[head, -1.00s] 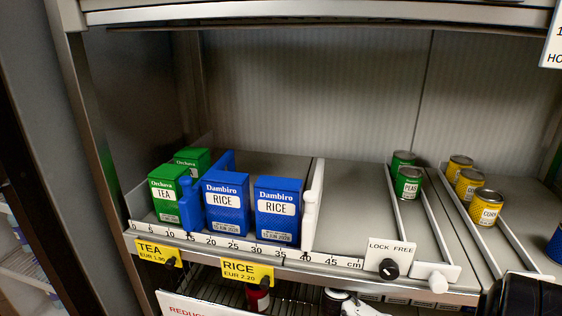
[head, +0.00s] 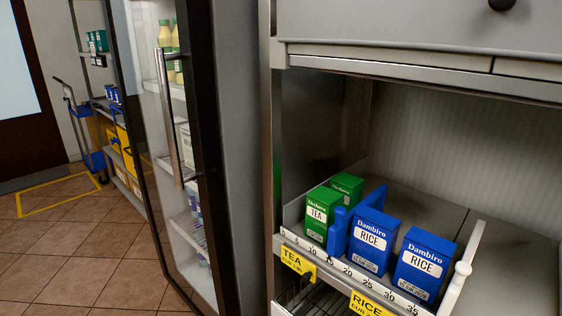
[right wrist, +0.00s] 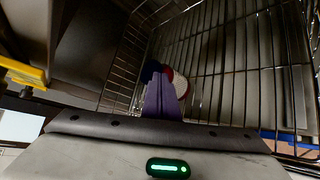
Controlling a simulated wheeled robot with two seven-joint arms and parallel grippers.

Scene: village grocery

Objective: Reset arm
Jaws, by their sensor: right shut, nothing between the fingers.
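My right gripper (right wrist: 162,94) shows in the right wrist view as purple fingers, shut with nothing held. It points into a wire rack or basket (right wrist: 225,70). A red, white and dark blue item (right wrist: 178,80) lies beyond the fingertips, partly hidden by them; I cannot tell what it is. Neither gripper shows in the head view, and my left gripper is in no view.
The shelf holds green tea boxes (head: 318,214), a blue divider (head: 340,230), blue rice boxes (head: 372,240) and a white divider (head: 461,268). A glass-door fridge (head: 180,150) stands to the left. Tiled floor (head: 85,255) and a hand trolley (head: 78,130) lie further left.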

